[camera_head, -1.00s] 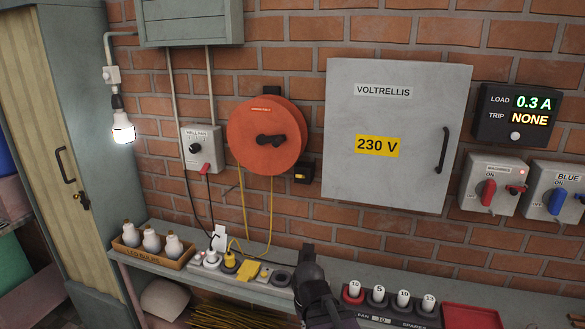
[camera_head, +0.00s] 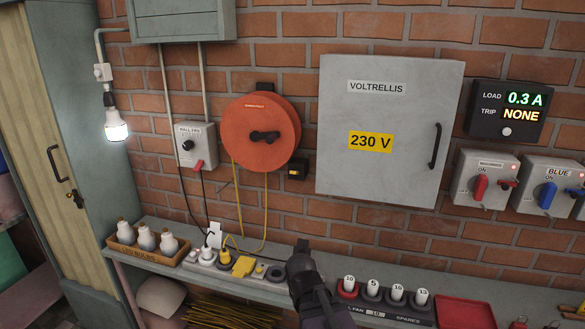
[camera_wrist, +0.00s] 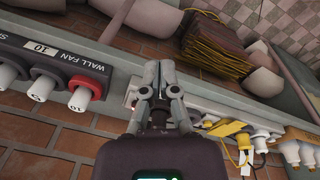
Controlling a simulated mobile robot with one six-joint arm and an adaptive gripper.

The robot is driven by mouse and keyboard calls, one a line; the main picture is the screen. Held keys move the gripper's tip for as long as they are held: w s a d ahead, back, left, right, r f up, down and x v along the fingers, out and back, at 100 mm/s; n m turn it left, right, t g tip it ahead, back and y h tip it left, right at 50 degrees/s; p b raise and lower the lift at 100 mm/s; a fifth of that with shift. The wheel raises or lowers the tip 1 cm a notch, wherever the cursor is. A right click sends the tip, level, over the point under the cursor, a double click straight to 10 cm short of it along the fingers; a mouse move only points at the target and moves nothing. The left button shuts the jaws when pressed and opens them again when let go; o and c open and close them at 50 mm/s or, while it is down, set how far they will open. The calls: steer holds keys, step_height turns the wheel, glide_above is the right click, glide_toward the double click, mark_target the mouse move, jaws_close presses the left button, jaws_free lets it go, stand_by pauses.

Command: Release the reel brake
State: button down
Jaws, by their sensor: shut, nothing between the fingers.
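The orange round reel (camera_head: 249,150) hangs on the brick wall, with a black crank handle (camera_head: 264,137) across its middle. A yellow cable (camera_head: 266,205) hangs from it to the bench. A small black box with a yellow patch (camera_head: 297,171) sits at the reel's lower right; I cannot tell if it is the brake. My gripper (camera_head: 300,246) is shut and empty, low over the bench, below and right of the reel. In the wrist view my gripper (camera_wrist: 160,68) shows its fingers together. The reel is not visible in the wrist view.
A grey VOLTRELLIS cabinet (camera_head: 390,185) is right of the reel, a wall fan switch (camera_head: 196,146) left. Along the bench (camera_head: 158,226) are a bulb box (camera_head: 140,253), a power strip (camera_head: 205,263), several fuses (camera_head: 373,289) and a red tray (camera_head: 465,312). The wall below the cabinet is clear.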

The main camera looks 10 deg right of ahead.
steer(key=w+d+r+m+t+h+p, duration=0.3)
steer(key=w+d+r+h+p, duration=0.1)
steer(key=w+r, duration=0.35)
steer(key=m+t+h+p, duration=0.2)
steer(key=t+h+p, duration=0.1)
steer(key=t+p, duration=0.7)
glide_toward(295, 173)
steer(key=shift+w+a+r+t+b, duration=0.15)
steer(key=shift+a+r+t+b, duration=0.3)
steer(key=shift+r+t+b, duration=0.1)
steer(key=shift+w+f, duration=0.1)
steer(key=shift+b+x, duration=0.5)
steer(key=shift+x, duration=4.4)
steer(key=shift+d, duration=0.3)
